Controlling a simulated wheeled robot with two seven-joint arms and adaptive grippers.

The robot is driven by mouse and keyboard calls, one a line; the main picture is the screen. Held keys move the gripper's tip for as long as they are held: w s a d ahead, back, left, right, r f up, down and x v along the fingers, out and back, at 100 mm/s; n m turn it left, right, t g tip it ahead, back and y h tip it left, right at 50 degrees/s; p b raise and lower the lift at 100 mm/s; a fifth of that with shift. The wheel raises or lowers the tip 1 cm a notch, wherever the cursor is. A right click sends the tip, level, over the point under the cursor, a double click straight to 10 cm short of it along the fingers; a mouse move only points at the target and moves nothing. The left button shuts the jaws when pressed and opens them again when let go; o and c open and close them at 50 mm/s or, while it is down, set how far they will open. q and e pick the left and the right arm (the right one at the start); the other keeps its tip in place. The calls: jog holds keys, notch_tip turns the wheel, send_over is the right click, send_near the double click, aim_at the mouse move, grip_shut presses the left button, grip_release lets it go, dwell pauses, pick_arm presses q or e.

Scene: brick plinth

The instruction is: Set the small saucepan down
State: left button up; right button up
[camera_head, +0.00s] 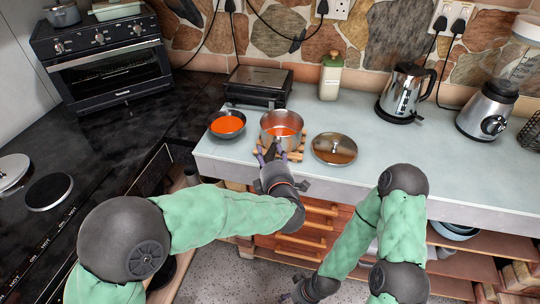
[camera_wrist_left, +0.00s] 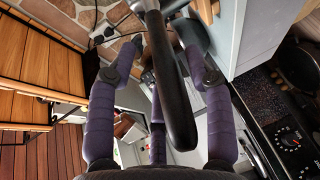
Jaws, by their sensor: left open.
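The small saucepan (camera_head: 281,119) is steel with orange-red contents. In the head view it stands upright on a wooden slatted trivet (camera_head: 298,154) on the pale counter. Its black handle (camera_wrist_left: 172,85) points toward me and runs between the fingers of my left gripper (camera_head: 270,154) in the left wrist view. These purple fingers (camera_wrist_left: 155,75) are spread on both sides of the handle, open and not closed on it. My right gripper (camera_head: 290,296) is low at the bottom edge of the head view, partly cut off, and its jaws do not show clearly.
A dark pan (camera_head: 227,123) with orange contents sits left of the saucepan, and a steel lid (camera_head: 335,148) lies right. A kettle (camera_head: 402,94) and blender (camera_head: 486,108) stand right. The front right counter is clear.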

pick_arm(q)
jog(key=s+d+r+p, duration=0.1)
jog(key=s+r+p, duration=0.1)
jog(key=s, duration=0.9)
jog(key=shift+s+p, duration=0.3)
jog(key=shift+p, duration=0.1)
jog(key=shift+d, duration=0.1)
